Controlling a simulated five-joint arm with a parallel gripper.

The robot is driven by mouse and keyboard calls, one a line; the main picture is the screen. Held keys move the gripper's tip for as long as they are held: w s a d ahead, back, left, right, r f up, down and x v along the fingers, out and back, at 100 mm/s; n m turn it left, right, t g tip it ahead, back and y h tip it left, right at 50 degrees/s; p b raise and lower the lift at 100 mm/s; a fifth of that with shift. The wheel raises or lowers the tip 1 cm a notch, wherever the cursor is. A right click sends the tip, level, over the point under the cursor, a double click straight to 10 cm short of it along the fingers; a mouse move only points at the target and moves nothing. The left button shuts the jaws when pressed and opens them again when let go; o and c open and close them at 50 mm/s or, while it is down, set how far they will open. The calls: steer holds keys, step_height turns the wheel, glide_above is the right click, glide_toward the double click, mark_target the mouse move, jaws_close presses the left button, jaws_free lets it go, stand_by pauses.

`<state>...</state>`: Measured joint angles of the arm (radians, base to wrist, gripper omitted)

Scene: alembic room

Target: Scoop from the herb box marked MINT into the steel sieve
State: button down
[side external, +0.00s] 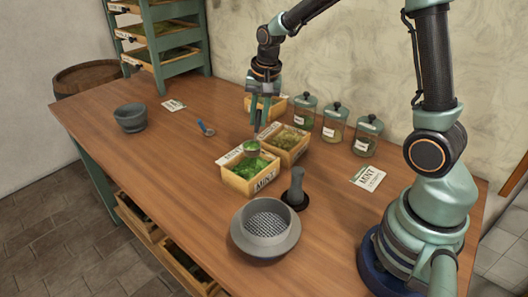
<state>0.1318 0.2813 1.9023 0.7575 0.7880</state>
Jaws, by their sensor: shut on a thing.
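The wooden herb box (239,185) marked MINT holds bright green leaves and stands at the middle of the table. My gripper (257,127) is above the back of this box, shut on a scoop. The scoop's small round bowl (252,146) hangs just over the leaves and shows green inside. Whether it touches the leaves is unclear. The scoop's handle is mostly hidden by the fingers. The steel sieve (266,226), a wide grey ring with a mesh floor, stands in front of the box, and its mesh looks empty.
A second herb box (285,146) adjoins the MINT box, and another (271,104) stands behind. A dark pestle (296,187) stands upright beside the sieve. Lidded jars (333,125) line the wall side. A mortar (130,117) and blue-handled spoon (206,129) lie left. The left front table is clear.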

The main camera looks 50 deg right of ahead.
steer(key=shift+r, duration=0.35)
steer(key=shift+s+a, duration=0.15)
steer(key=shift+a, duration=0.2)
steer(key=s+a+r+n+g+h, duration=0.1)
steer(key=s+a+n+g+h, duration=0.2)
steer(key=s+a+g, duration=0.8)
steer(key=s+a+n, duration=0.1)
steer(key=a, duration=0.3)
steer(key=shift+a+n+g, duration=0.3)
steer(key=shift+g, duration=0.1)
stand_by(0.6)
